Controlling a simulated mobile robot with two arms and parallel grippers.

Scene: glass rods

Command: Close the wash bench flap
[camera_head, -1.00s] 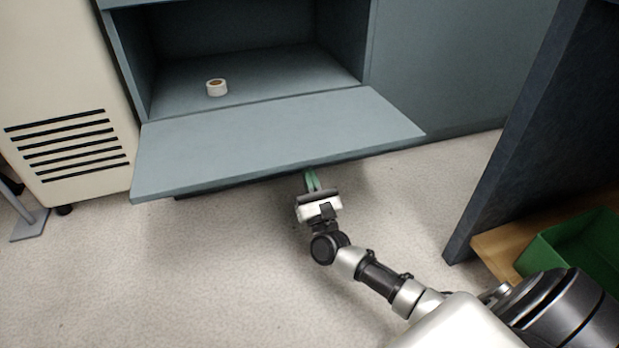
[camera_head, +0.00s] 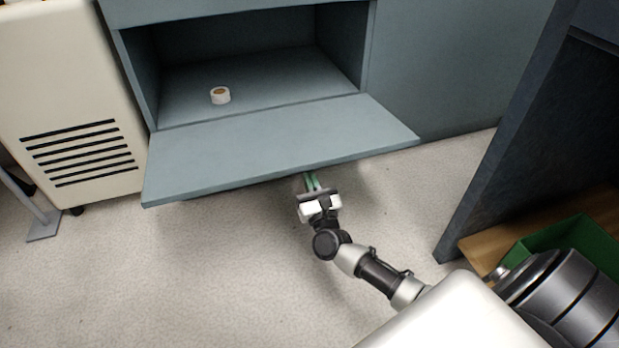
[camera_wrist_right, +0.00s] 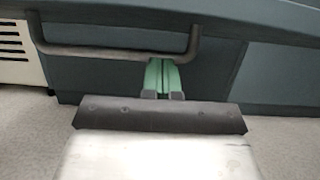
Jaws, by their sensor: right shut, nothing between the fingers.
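The wash bench flap (camera_head: 265,150) is a blue-grey panel hinged along its back edge. It lies lowered and open in front of the bench compartment (camera_head: 275,85). In the right wrist view the flap (camera_wrist_right: 265,20) crosses the top, with a dark bar handle (camera_wrist_right: 110,53) on its outer side. My right gripper (camera_head: 312,181) is shut and empty at the flap's front edge, its green fingertips partly hidden under it. In the right wrist view its fingers (camera_wrist_right: 163,78) reach close to the handle bar; I cannot tell whether they touch. My left gripper is not in view.
A cream vented unit (camera_head: 75,100) stands at left. A dark panel (camera_head: 515,140) and a green bin (camera_head: 575,245) are at right. The floor (camera_head: 200,270) before the flap is clear.

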